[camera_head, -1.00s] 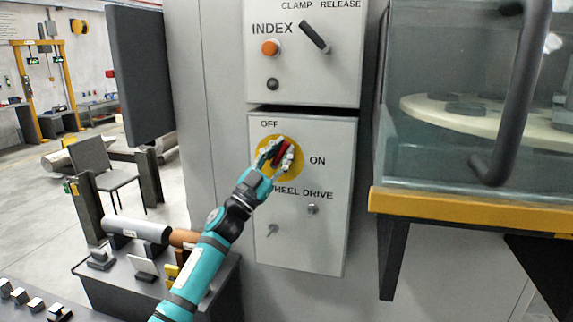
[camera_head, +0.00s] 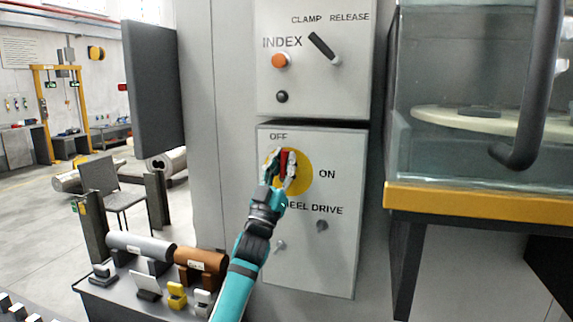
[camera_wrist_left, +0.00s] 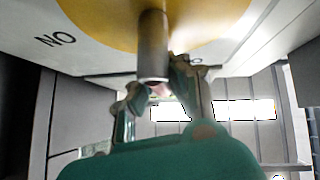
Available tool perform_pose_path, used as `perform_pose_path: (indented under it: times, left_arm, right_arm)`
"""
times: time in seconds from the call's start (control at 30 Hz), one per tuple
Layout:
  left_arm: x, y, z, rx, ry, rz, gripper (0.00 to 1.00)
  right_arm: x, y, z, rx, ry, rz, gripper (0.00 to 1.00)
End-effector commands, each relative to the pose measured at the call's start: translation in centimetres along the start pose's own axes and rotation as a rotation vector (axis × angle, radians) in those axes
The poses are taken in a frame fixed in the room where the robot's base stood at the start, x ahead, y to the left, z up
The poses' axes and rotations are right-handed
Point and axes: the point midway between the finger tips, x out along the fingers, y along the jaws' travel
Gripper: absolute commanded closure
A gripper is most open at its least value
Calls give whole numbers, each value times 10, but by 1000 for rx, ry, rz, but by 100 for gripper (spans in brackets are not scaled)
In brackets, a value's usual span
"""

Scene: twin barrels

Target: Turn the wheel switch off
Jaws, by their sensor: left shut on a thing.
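The wheel switch has a red handle (camera_head: 284,158) in front of a round yellow plate (camera_head: 303,175) on a grey panel marked WHEEL DRIVE. The handle stands nearly upright, its top close under the word OFF; ON is to the right. My left gripper (camera_head: 281,170) is shut on the handle, one finger on each side, and partly hides it. In the left wrist view, the handle (camera_wrist_left: 152,45) sticks out from the yellow plate between the fingers (camera_wrist_left: 155,95). My right gripper is not in view.
Above is a panel with an orange button (camera_head: 280,60) and a CLAMP/RELEASE lever (camera_head: 324,46). A glass-walled case with a yellow ledge (camera_head: 480,199) juts out at the right. A bench with rollers (camera_head: 140,246) stands at lower left.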

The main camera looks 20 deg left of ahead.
Motion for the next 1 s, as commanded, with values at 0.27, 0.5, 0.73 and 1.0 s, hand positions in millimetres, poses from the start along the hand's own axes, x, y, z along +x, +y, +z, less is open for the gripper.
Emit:
perform_pose_path:
  times: [0.27,0.5,0.73,1.0]
  left_arm:
    - [0,-3,-2,3,3,-3,100]
    - [0,-2,-1,2,1,-1,60]
    - [-1,-1,0,1,0,0,60]
    - [-33,-1,2,2,-4,0,60]
  right_arm:
    - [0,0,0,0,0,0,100]
    - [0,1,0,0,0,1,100]
    - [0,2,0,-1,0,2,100]
    - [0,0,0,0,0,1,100]
